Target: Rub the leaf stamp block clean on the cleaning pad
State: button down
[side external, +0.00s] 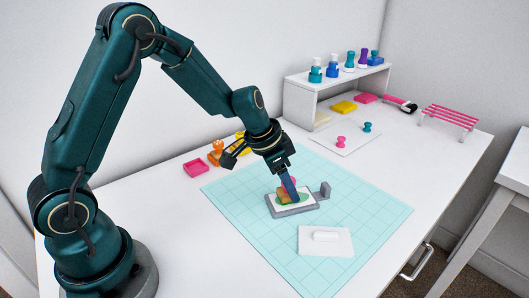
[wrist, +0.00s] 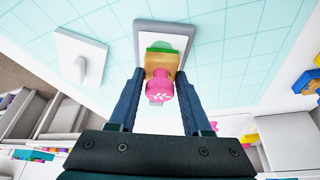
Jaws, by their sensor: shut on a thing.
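The leaf stamp block has a pink knob with a white leaf mark (wrist: 160,92) and a wooden body (wrist: 160,62). My gripper (wrist: 160,74) is shut on it, one blue finger on each side; in the side view my gripper (side external: 290,190) points down over the grey-framed tray. The block is over the white surface of the tray (side external: 306,207); contact is hidden. I cannot tell which thing is the cleaning pad.
A white plate with a white bar (side external: 326,237) lies on the teal gridded mat (side external: 375,213). A grey upright stop (side external: 325,188) stands by the tray.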

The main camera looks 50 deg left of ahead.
jog(key=shift+w, duration=0.1)
jog(key=shift+w+d+f, duration=0.1)
jog(key=shift+w+d, duration=0.1)
jog(key=shift+w, duration=0.25)
jog(key=shift+w+d, duration=0.2)
jog(key=shift+w, duration=0.25)
jog(key=shift+s, duration=0.1)
jog(key=shift+s+a+f, duration=0.1)
jog(key=shift+s+a, duration=0.1)
jog(key=shift+s, duration=0.25)
jog(key=shift+s+a, duration=0.2)
jog(key=shift+s, duration=0.25)
jog(key=shift+w+d, duration=0.2)
jog(key=shift+w, duration=0.3)
jog(key=shift+w+d, duration=0.2)
jog(key=shift+w, duration=0.3)
jog(key=shift+s+a, duration=0.25)
jog(key=shift+s, duration=0.3)
jog(key=shift+s+a, duration=0.2)
jog(key=shift+s, duration=0.3)
jog(key=shift+r, duration=0.7)
